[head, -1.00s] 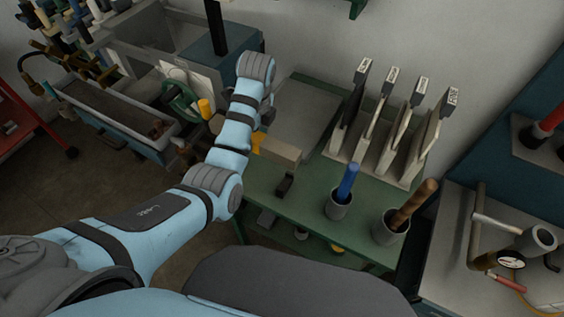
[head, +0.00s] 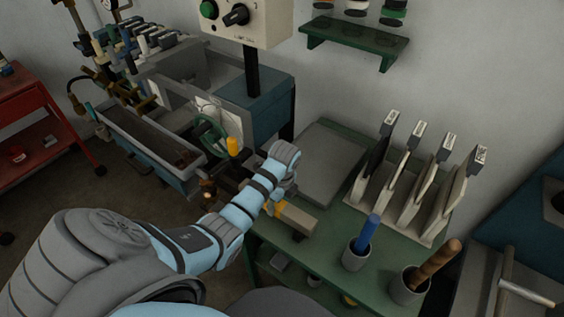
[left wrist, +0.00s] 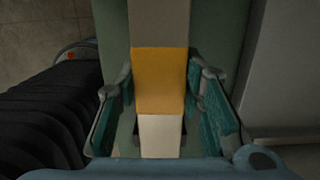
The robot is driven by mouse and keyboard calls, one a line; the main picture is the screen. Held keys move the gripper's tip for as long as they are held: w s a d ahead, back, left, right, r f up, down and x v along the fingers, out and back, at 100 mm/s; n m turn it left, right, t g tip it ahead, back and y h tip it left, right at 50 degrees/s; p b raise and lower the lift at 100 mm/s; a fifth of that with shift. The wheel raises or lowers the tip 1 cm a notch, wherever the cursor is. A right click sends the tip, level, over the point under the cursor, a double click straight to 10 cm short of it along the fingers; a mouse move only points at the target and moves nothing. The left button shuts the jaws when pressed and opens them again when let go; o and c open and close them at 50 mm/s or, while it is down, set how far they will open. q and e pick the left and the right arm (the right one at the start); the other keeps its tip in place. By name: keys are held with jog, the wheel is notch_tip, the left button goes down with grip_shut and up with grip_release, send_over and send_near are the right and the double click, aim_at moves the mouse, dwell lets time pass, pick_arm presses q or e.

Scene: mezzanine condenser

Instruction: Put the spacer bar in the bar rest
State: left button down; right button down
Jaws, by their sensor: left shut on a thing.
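The spacer bar (head: 298,219) is a beige-grey block with an orange-yellow band. My left gripper (head: 278,207) is shut on it around the band, over the left front part of the green table. In the left wrist view the bar (left wrist: 160,80) runs between the two teal-padded fingers (left wrist: 162,88), with grey above the band and cream below. A small dark piece (head: 300,237) shows just below the bar's end in the head view; it may be the bar rest, but it is mostly hidden. I cannot tell whether the bar touches it. My right gripper is not in view.
A rack with several upright plates (head: 408,200) stands at the table's back right. Cups with a blue handle (head: 356,255) and a brown handle (head: 408,287) stand at the front right. A flat grey plate (head: 325,165) lies behind the bar. A machine with a green handwheel (head: 210,133) stands left.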

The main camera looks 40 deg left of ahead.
pick_arm(q)
jog(key=shift+f, duration=0.3)
jog(key=c, duration=1.1)
grip_release()
